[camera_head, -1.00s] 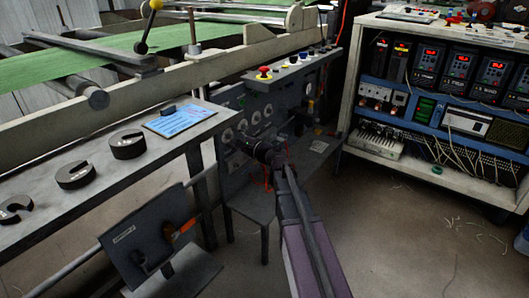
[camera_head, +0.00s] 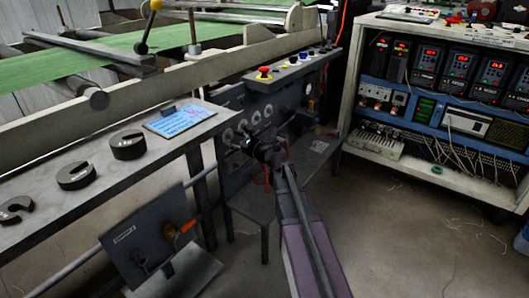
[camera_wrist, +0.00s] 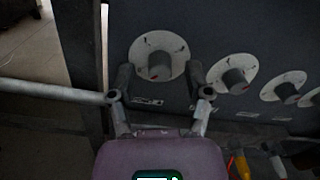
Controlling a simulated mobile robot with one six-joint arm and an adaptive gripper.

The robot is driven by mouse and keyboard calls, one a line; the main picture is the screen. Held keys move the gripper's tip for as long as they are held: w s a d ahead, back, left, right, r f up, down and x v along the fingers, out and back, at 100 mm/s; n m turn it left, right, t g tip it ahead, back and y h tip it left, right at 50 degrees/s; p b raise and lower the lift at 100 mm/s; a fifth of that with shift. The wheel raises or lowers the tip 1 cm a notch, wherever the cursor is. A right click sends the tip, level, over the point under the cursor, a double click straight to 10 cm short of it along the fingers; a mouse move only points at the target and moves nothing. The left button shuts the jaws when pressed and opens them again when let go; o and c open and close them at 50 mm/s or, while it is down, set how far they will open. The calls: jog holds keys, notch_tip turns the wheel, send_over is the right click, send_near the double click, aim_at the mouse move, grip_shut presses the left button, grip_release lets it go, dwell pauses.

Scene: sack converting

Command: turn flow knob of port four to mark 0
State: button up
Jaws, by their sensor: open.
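A dark grey panel carries a row of round grey flow knobs on white dials. In the wrist view the nearest knob (camera_wrist: 159,66) sits between the fingertips of my gripper (camera_wrist: 158,74). The gripper is open, with one finger on each side of this knob; whether either touches it I cannot tell. The other knobs, such as the second knob (camera_wrist: 236,79), run off to the right. The port labels are too small to read. In the head view my gripper (camera_head: 258,140) is at the panel and hides part of the dial row.
A grey control box with a red button (camera_head: 264,72) stands above the panel. A low grey stand (camera_head: 252,204) lies below it. A bench (camera_head: 98,186) with black slotted weights is at left. An electronics rack (camera_head: 440,170) stands at right. The floor between is clear.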

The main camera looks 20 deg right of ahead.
jog(key=m, duration=0.5)
jog(key=shift+m, duration=0.4)
jog(key=v, duration=1.4)
jog(key=shift+a+r, duration=0.1)
jog(key=s+a+f+n+g+h+p, duration=0.2)
jog(key=s+a+f+n+g+p, duration=0.35)
jog(key=a+n+g, duration=0.7)
jog(key=s+d+f+n+g+h+p, duration=0.1)
jog(key=s+d+n+h+p, duration=0.2)
jog(key=s+n, duration=0.45)
jog(key=s+d+f+n+g+h+p, duration=0.1)
jog(key=s+d+n+g+h+p, duration=0.3)
jog(key=n, duration=0.7)
notch_tip(320, 180, up, 37)
jog(key=a+t+h+p, duration=0.1)
jog(key=a+t+p, duration=0.1)
jog(key=p, duration=3.4)
jog(key=shift+s+r, duration=0.15)
jog(key=shift+r, duration=0.05)
